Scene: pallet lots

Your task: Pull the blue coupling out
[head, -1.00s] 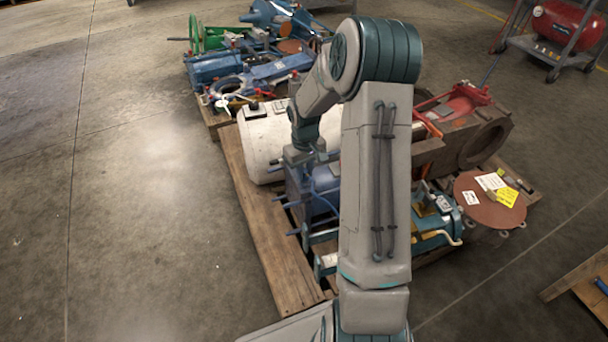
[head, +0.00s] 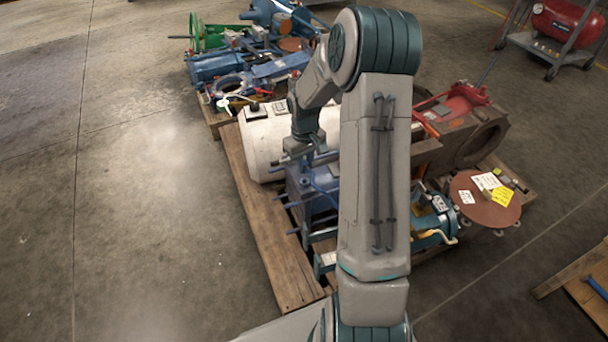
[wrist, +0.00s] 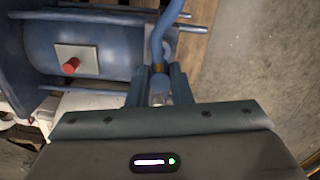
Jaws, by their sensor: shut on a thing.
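My gripper (wrist: 160,78) is shut on the blue coupling (wrist: 159,92) at the end of a bent blue hose (wrist: 158,40). A brass-coloured band shows on it between the fingers. The hose runs up and out of the wrist view. The blue cylinder unit (wrist: 85,48), with a red knob on a pale plate, lies left of my fingers. In the head view this blue unit (head: 318,188) stands on the pallet, partly hidden by my arm. My gripper is above it there, and its fingertips are hard to make out. I cannot tell whether the coupling still sits in a socket.
A wooden pallet (head: 262,235) carries the unit, a white tank (head: 262,145), a brown round plate (head: 480,203) and red-brown machinery (head: 460,135). Another loaded pallet (head: 218,118) stands behind. Bare floor (head: 140,210) lies left. A red compressor (head: 570,22) is at back right.

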